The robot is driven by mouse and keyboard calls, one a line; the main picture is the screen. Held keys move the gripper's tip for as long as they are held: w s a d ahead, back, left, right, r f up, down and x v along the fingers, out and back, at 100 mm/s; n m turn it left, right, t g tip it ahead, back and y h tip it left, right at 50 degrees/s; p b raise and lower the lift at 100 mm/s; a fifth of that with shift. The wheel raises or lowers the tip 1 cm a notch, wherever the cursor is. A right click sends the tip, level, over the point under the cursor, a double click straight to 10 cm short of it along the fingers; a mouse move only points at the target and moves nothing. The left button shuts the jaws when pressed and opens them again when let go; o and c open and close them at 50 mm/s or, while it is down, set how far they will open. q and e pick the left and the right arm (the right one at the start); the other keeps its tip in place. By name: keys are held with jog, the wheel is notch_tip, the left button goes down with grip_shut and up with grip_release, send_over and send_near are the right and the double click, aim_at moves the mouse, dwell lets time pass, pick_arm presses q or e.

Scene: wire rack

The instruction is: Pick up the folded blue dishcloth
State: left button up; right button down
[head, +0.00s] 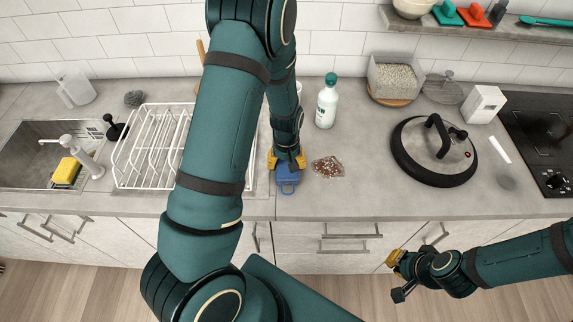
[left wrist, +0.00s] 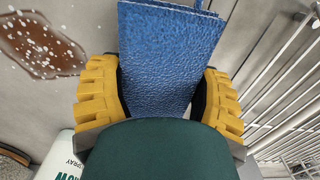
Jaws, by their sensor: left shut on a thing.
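The folded blue dishcloth (head: 288,178) is between the yellow fingers of my left gripper (head: 287,161), over the counter's front part between the dish rack and a brown, white-flecked spill. In the left wrist view the cloth (left wrist: 168,55) stands out as a textured blue slab between the two fingers of my left gripper (left wrist: 160,95), which is shut on it. I cannot tell whether the cloth touches the counter. My right gripper (head: 396,276) is empty, its fingers apart, in front of the drawers at the lower right.
The white wire rack (head: 150,150) stands left of the cloth. The spill (head: 328,167) and a white spray bottle (head: 326,102) are to the right. A lidded black pan (head: 434,152) sits further right. The sink (head: 40,150) is at far left. Counter is bare between spill and pan.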

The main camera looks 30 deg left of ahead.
pick_arm(q)
notch_tip(320, 180, up, 10)
jog(key=shift+r+p, duration=0.1)
jog(key=shift+p, duration=0.35)
jog(key=shift+o, duration=1.4)
jog(key=shift+c, duration=1.2)
jog(key=shift+w, duration=0.15)
